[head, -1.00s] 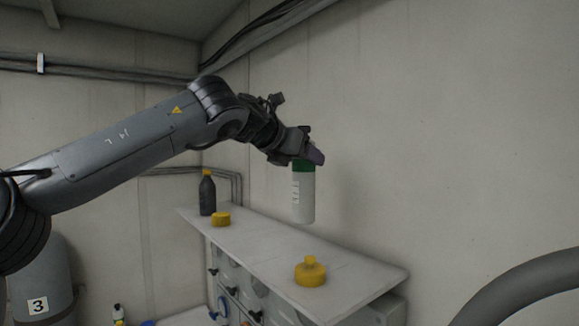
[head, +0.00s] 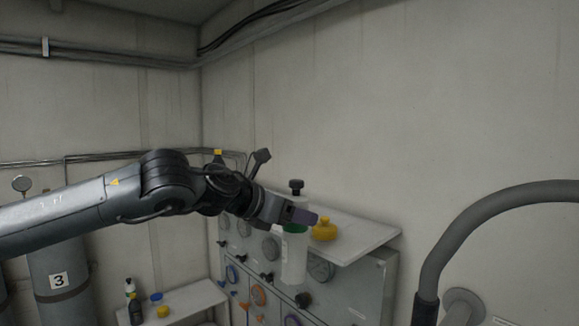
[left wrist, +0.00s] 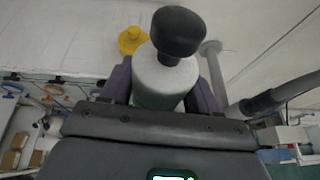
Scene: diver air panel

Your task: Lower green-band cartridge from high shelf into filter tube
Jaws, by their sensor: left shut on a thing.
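The cartridge (head: 294,262) is a white cylinder with a green band near its top and a black knob above. My left gripper (head: 299,218) is shut on its upper part and holds it roughly upright, in front of the shelf and panel. In the left wrist view the cartridge (left wrist: 163,78) sits between the two purple fingers, its black knob towards the camera. The high shelf (head: 368,234) is behind it. I cannot make out the filter tube in either view. My right gripper is not in view.
A yellow cap (head: 324,230) stands on the shelf just right of the cartridge. The panel (head: 362,285) below carries gauges and valves. A thick grey curved pipe (head: 470,215) rises at the right. A low side table (head: 190,300) holds small bottles.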

